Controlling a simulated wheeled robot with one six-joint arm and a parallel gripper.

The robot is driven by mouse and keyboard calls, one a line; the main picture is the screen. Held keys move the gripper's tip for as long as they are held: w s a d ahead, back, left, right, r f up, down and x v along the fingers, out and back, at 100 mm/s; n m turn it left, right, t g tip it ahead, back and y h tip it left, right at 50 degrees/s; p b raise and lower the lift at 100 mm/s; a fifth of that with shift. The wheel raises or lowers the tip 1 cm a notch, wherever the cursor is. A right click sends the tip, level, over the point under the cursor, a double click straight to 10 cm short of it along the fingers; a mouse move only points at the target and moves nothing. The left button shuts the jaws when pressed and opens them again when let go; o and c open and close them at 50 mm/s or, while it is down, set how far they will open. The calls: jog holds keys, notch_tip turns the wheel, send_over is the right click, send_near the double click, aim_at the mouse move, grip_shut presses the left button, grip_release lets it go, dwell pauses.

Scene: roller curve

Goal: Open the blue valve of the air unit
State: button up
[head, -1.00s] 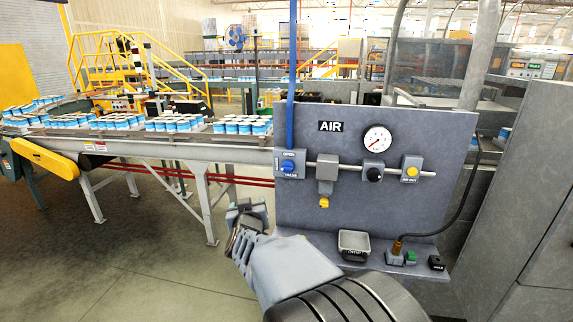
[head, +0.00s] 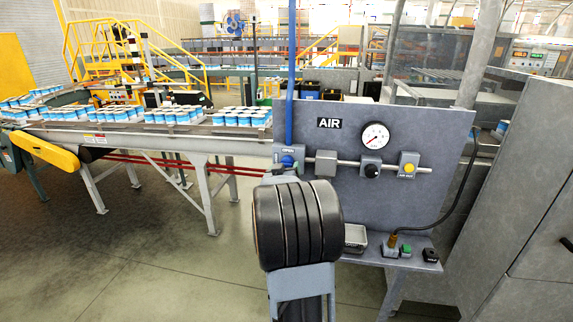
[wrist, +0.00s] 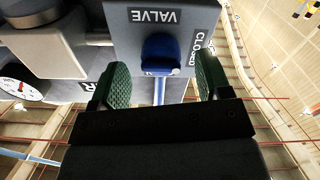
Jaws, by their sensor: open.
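The blue valve (wrist: 160,52) sits on a grey block marked VALVE (wrist: 128,32), with the word CLOSED beside it in the wrist view. Nothing is held. I cannot tell whether the pads touch the knob or how deep they reach.
A pressure gauge (head: 375,136), a black knob block (head: 371,168) and a yellow button block (head: 408,165) are right of the valve along the pipe. A blue hose (head: 291,70) rises above it. A conveyor with cans (head: 240,117) runs left.

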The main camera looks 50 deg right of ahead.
jog(key=shift+x, duration=1.1)
jog(key=c, duration=0.9)
